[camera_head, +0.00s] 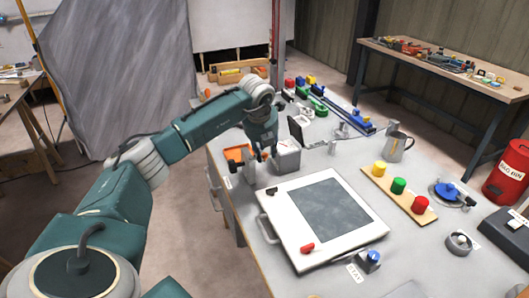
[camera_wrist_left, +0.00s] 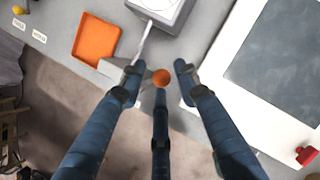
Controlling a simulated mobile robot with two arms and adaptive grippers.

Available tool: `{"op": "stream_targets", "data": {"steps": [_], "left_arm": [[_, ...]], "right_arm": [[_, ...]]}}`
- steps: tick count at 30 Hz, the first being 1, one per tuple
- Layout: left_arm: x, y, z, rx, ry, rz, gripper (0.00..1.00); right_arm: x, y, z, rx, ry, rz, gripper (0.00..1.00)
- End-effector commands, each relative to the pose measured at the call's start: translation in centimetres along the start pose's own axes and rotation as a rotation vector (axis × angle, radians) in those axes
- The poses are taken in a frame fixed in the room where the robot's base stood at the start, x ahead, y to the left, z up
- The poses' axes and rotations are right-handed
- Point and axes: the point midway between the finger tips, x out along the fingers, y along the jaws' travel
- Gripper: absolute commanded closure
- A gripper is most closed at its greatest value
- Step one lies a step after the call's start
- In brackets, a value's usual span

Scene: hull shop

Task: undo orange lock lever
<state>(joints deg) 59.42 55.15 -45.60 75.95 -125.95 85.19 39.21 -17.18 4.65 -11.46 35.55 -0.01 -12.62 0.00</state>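An orange ball knob (camera_wrist_left: 161,77), which I take for the lock lever's end, shows in the left wrist view beside a grey metal box (camera_wrist_left: 158,8). A thin pale rod (camera_wrist_left: 145,42) runs near it; I cannot tell whether the two are joined. My left gripper (camera_wrist_left: 159,82) is open, its three dark blue fingers spread around the knob, with no clear contact. In the head view my left gripper (camera_head: 262,152) points down just left of the grey box (camera_head: 287,156), and its fingers largely hide the knob. My right gripper is not in view.
An orange tray (camera_head: 238,153) lies left of the gripper. A white panel (camera_head: 272,217) with a dark window and a red knob (camera_head: 307,248) lies close in front. A board with coloured knobs (camera_head: 412,206) and a metal jug (camera_head: 396,146) stand further right.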

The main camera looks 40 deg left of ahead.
Motion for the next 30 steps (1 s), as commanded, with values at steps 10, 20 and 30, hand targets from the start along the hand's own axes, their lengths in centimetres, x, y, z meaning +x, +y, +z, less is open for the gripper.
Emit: {"op": "stream_targets", "data": {"steps": [10,20,30], "left_arm": [[-0.2,0.0,-0.2,0.002,0.005,0.001,0.63],[-6.0,0.0,0.0,0.003,0.000,-0.001,0.63],[-11.3,0.0,0.0,0.001,0.003,0.000,0.63]], "right_arm": [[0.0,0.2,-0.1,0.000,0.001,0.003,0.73],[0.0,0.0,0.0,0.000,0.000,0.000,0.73],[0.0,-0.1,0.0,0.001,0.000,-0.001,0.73]]}}
